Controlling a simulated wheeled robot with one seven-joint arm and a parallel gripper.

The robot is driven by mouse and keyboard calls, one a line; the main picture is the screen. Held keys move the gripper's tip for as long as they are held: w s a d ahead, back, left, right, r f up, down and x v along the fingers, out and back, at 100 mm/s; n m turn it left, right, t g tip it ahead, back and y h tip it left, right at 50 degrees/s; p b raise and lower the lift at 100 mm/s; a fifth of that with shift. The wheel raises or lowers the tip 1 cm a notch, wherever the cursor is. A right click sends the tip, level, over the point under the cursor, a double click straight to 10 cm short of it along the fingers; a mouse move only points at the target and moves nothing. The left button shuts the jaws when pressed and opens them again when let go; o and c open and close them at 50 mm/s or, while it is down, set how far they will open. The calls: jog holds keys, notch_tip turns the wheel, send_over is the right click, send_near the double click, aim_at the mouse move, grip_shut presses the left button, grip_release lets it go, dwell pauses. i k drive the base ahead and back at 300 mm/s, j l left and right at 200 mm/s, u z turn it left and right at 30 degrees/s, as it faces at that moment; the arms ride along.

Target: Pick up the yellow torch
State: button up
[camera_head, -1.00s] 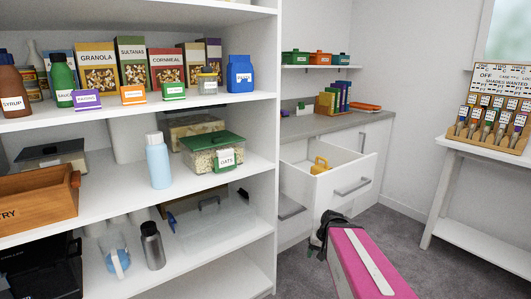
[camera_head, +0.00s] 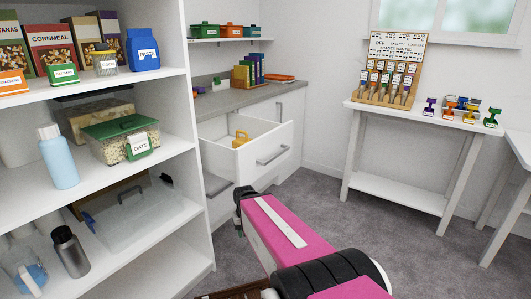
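A yellow object (camera_head: 241,138), which looks like the torch, is in the open white drawer (camera_head: 262,152) under the grey counter. Its upper part shows above the drawer's front wall; the rest is hidden. My pink arm reaches from the bottom right towards the drawer. The dark far end of the arm, where my gripper (camera_head: 243,194) seems to be, is in front of the drawer and below it, apart from the yellow object. The fingers are too small and dark to make out.
A white shelf unit (camera_head: 197,150) with jars and boxes stands close on the left. Books (camera_head: 248,70) and an orange item (camera_head: 279,77) are on the counter (camera_head: 215,98). A white side table (camera_head: 402,114) stands at right. Grey carpet (camera_head: 323,195) between is clear.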

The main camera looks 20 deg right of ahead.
aim_at(240, 141)
jog(key=z, duration=0.25)
jog(key=j+z, duration=0.4)
jog(key=j, duration=0.75)
